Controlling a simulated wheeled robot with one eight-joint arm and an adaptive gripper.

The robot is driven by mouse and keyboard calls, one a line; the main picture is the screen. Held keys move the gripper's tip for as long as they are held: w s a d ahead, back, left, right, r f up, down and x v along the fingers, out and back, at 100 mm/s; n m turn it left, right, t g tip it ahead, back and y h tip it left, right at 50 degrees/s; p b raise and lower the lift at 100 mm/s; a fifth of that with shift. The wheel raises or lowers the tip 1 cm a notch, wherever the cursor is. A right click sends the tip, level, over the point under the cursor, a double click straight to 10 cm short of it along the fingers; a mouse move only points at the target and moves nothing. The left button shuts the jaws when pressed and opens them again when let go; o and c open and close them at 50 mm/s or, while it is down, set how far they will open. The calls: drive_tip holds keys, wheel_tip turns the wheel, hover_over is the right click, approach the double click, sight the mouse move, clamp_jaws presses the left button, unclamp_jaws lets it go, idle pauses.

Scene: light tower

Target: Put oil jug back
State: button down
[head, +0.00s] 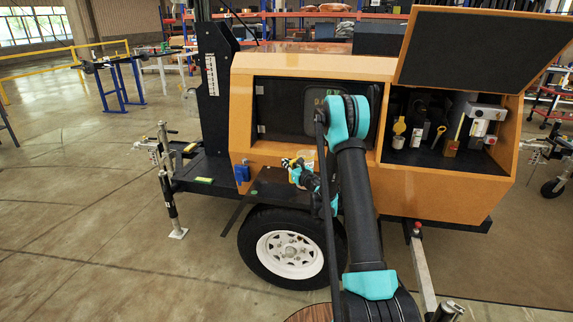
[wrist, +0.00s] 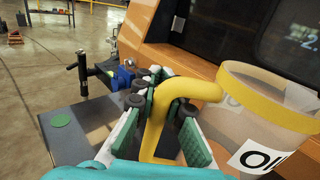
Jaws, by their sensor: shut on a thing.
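The oil jug (wrist: 265,125) is a translucent container with a yellow rim, a yellow handle and a white label with black letters. In the wrist view it fills the right side. My gripper (wrist: 165,105) is shut on its yellow handle, with green pads on both sides of it. In the head view the jug (head: 308,160) is small and partly hidden by my gripper (head: 291,164) and arm. It is above the dark fender (head: 263,188) over the trailer wheel, beside the orange body. I cannot tell whether its bottom touches the fender.
A green round mark (wrist: 60,120) lies on the bare fender part. The raised hatch (head: 480,50) exposes an engine bay (head: 432,170) at right. A blue box (head: 242,173) is on the body's left. A jack post (head: 170,185) stands left; floor there is clear.

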drive_tip(key=shift+f, duration=0.1)
drive_tip(key=c, duration=1.6)
unclamp_jaws()
drive_tip(key=shift+s, duration=0.1)
